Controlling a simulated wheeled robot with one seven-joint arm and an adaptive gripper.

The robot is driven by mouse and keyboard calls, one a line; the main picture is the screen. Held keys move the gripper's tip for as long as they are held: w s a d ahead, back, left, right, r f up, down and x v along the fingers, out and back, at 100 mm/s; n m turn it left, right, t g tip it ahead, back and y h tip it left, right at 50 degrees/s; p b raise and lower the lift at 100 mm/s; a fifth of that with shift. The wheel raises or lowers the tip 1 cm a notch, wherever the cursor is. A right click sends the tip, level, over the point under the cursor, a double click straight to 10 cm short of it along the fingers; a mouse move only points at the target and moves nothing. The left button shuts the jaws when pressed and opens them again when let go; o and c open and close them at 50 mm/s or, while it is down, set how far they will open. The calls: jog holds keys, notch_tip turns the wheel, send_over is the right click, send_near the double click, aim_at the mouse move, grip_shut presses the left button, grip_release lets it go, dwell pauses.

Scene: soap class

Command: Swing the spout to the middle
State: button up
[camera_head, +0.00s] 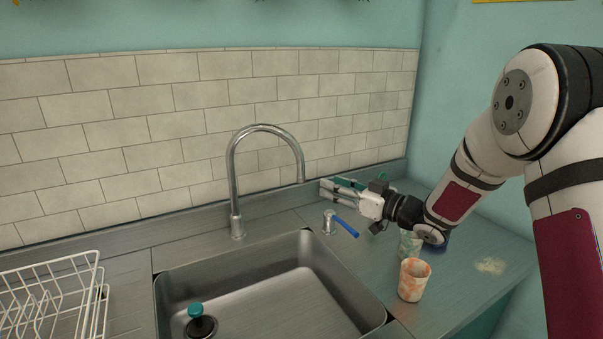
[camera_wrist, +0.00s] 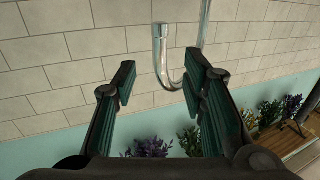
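The chrome spout (camera_head: 265,128) arches up from its base at the back of the sink (camera_head: 318,287), and its outlet end hangs to the right, over the back right of the sink area. In the wrist view the spout (camera_wrist: 162,62) appears upside down, its outlet end between and beyond the fingertips. My gripper (camera_head: 324,190) is just right of the spout's outlet, fingers pointing left toward it. In the wrist view my gripper (camera_wrist: 158,84) is open with nothing between its pads. I cannot tell whether a finger touches the spout.
A tap handle with a blue lever (camera_head: 345,227) stands below my gripper. An orange-white cup (camera_head: 413,280) and a pale green cup (camera_head: 410,244) stand on the right counter. A teal-topped plug (camera_head: 197,311) is in the sink. A white dish rack (camera_head: 62,290) is at left.

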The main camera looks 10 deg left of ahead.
aim_at(304, 173)
jog(key=x, duration=1.1)
jog(key=shift+w+a, duration=0.15)
jog(key=shift+a, duration=0.15)
grip_shut()
